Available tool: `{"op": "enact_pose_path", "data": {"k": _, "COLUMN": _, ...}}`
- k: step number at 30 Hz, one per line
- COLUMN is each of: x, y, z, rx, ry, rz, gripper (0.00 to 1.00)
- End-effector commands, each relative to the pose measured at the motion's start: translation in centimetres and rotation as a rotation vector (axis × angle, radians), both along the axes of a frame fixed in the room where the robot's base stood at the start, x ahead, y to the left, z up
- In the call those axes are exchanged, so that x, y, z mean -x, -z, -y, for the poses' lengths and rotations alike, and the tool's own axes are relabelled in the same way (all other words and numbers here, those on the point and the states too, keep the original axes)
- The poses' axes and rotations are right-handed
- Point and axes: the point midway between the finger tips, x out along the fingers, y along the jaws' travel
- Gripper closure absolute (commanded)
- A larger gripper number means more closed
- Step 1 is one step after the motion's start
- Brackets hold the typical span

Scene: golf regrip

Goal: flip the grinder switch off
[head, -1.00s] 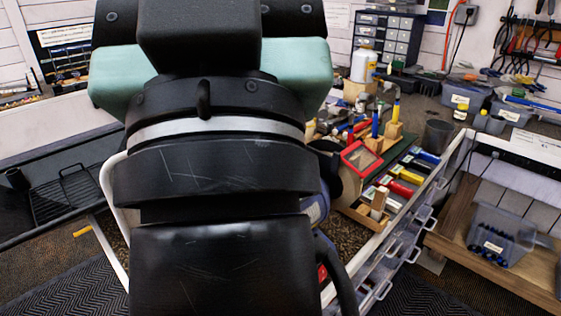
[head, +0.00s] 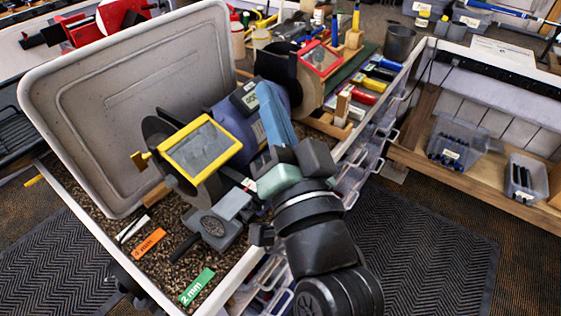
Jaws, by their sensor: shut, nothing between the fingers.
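The bench grinder (head: 238,118) has a dark blue body. A yellow-framed shield (head: 200,147) is over its left wheel and a red-framed shield (head: 322,59) over its right wheel. My gripper (head: 265,90) reaches in from the lower right, and its blue fingers appear shut and empty. They lie in front of the grinder's body in the picture; I cannot tell whether they touch it. The switch cannot be made out; the fingers and wrist cover part of the grinder's front.
A large pale tray or lid (head: 120,95) stands tilted behind the grinder's left side. Orange (head: 149,242) and green (head: 197,286) tags lie on the gravel-like bench surface. Coloured-handled tools (head: 370,85) and a dark cup (head: 398,44) are at the right. Open floor (head: 430,250) lies at lower right.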

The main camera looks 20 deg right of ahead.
Motion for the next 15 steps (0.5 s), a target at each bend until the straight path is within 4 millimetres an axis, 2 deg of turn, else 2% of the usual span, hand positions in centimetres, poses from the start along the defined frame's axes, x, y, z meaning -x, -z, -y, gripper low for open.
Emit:
{"op": "enact_pose_path", "data": {"k": 1, "x": 0.8, "y": 5.8, "z": 1.8, "rx": -0.124, "ry": -0.002, "rz": -0.077, "gripper": 1.00}}
{"op": "enact_pose_path", "data": {"k": 3, "x": 2.3, "y": 11.3, "z": 3.5, "rx": -0.293, "ry": -0.007, "rz": -0.148, "gripper": 1.00}}
{"op": "enact_pose_path", "data": {"k": 6, "x": 4.8, "y": 17.6, "z": 5.2, "rx": -0.512, "ry": 0.007, "rz": -0.213, "gripper": 1.00}}
{"op": "enact_pose_path", "data": {"k": 10, "x": 7.7, "y": 22.8, "z": 6.5, "rx": -0.718, "ry": 0.034, "rz": -0.253, "gripper": 1.00}}
{"op": "enact_pose_path", "data": {"k": 12, "x": 8.7, "y": 24.2, "z": 6.9, "rx": -0.784, "ry": 0.044, "rz": -0.260, "gripper": 1.00}}
{"op": "enact_pose_path", "data": {"k": 15, "x": 9.4, "y": 25.2, "z": 7.1, "rx": -0.834, "ry": 0.051, "rz": -0.263, "gripper": 1.00}}
